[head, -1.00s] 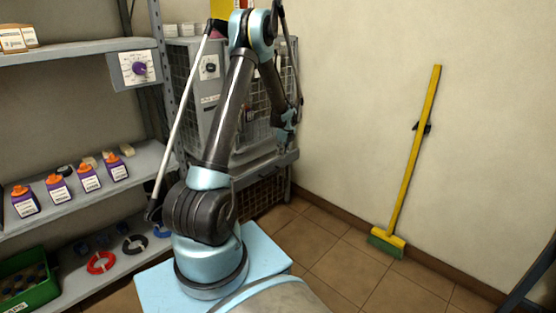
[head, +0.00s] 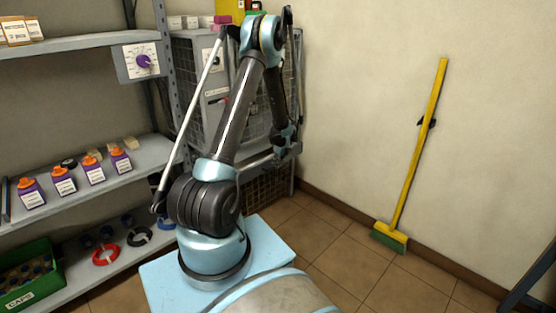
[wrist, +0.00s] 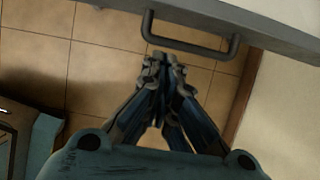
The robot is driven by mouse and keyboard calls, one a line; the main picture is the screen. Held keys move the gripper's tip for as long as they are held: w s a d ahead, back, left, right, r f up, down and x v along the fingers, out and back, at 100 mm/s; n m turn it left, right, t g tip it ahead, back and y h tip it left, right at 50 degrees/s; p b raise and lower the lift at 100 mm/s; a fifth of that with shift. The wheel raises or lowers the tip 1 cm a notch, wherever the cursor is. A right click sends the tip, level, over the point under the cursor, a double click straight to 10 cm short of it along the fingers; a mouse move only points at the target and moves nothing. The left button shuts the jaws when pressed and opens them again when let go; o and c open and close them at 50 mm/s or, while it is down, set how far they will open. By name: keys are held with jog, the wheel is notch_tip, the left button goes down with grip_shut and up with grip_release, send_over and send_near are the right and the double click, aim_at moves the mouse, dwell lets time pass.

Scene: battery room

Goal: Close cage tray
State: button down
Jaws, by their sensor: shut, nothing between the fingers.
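The wire cage (head: 188,88) stands against the back wall, right of the shelving and mostly behind my arm. Its grey tray (head: 252,166) shows as a ledge low on the cage; how far it sticks out is unclear. In the wrist view the grey tray edge (wrist: 245,22) crosses the top, with a dark bar handle (wrist: 190,46) on it. My gripper (wrist: 163,62) is shut and empty, its fingertips just below the handle's left part; contact cannot be told. In the head view my gripper (head: 285,142) is small and dark beside the tray.
Shelving (head: 90,187) with purple bottles, cable rings and a green crate (head: 30,280) stands at left. A yellow broom (head: 420,150) leans on the right wall. The tiled floor (head: 340,250) between cage and broom is clear.

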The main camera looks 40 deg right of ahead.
aim_at(265, 160)
jog(key=shift+w+a+f, duration=0.1)
jog(key=shift+w+f, duration=0.2)
jog(key=shift+w, duration=0.5)
jog(key=shift+w+a+f, duration=0.15)
jog(key=shift+w+f, duration=0.2)
jog(key=shift+w, duration=0.4)
jog(key=shift+w+a+f, duration=0.1)
jog(key=shift+w+f, duration=0.2)
jog(key=shift+w, duration=0.5)
jog(key=w, duration=0.4)
jog(key=shift+w+a, duration=0.35)
jog(key=shift+a, duration=0.05)
